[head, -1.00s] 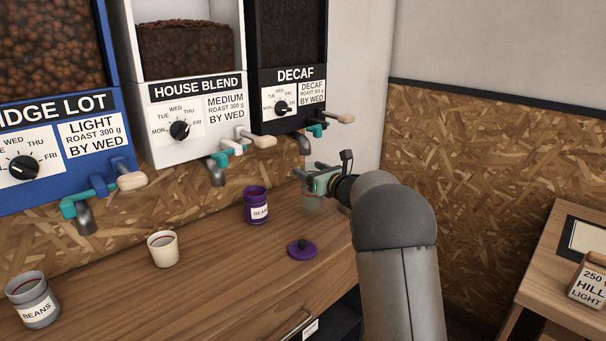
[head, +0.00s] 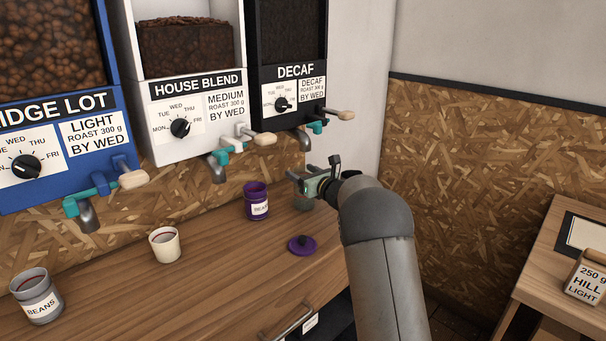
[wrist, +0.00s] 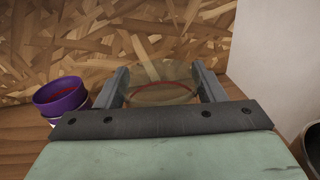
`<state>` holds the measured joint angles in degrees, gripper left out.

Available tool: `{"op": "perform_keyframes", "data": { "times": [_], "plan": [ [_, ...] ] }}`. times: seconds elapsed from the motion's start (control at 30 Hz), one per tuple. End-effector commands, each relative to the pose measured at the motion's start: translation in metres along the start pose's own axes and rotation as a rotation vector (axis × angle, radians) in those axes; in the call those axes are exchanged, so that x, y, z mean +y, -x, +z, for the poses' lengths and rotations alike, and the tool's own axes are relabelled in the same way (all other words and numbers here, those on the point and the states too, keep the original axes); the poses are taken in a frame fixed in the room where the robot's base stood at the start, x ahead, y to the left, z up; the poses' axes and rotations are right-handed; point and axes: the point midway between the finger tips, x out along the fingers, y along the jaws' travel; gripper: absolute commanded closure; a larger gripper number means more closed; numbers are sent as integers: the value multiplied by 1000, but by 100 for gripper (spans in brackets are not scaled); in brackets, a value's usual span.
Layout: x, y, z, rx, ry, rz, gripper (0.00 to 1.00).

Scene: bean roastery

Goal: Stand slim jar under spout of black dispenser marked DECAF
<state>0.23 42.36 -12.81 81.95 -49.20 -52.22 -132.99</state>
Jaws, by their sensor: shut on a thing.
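The black dispenser marked DECAF (head: 292,72) hangs on the wall, its metal spout (head: 304,139) pointing down below a teal lever. My gripper (head: 304,180) is below that spout, shut on a clear glass jar (head: 303,204), which I take for the slim jar. In the head view the gripper hides much of the jar. In the wrist view the jar (wrist: 160,82) sits between both fingers, with a red ring around it. It looks upright and at or near the counter; I cannot tell if it touches.
On the wooden counter (head: 215,270), a purple jar (head: 256,200) stands close left of my gripper and a purple lid (head: 302,246) lies in front. A cream cup (head: 165,247) and a grey jar (head: 38,297) are farther left. White and blue dispensers hang left of DECAF.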

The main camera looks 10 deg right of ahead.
Motion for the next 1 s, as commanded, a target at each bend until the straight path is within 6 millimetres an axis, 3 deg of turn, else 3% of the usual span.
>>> {"op": "perform_keyframes", "data": {
  "times": [0.03, 0.1, 0.5, 1.0],
  "plan": [
    [0, 0, -2, 0, 0, 0, 34],
    [0, 0, 0, 0, 0, 0, 15],
    [0, 2, 3, 1, 0, -1, 15],
    [0, 100, 1, 0, 1, -1, 15]
  ]
}}
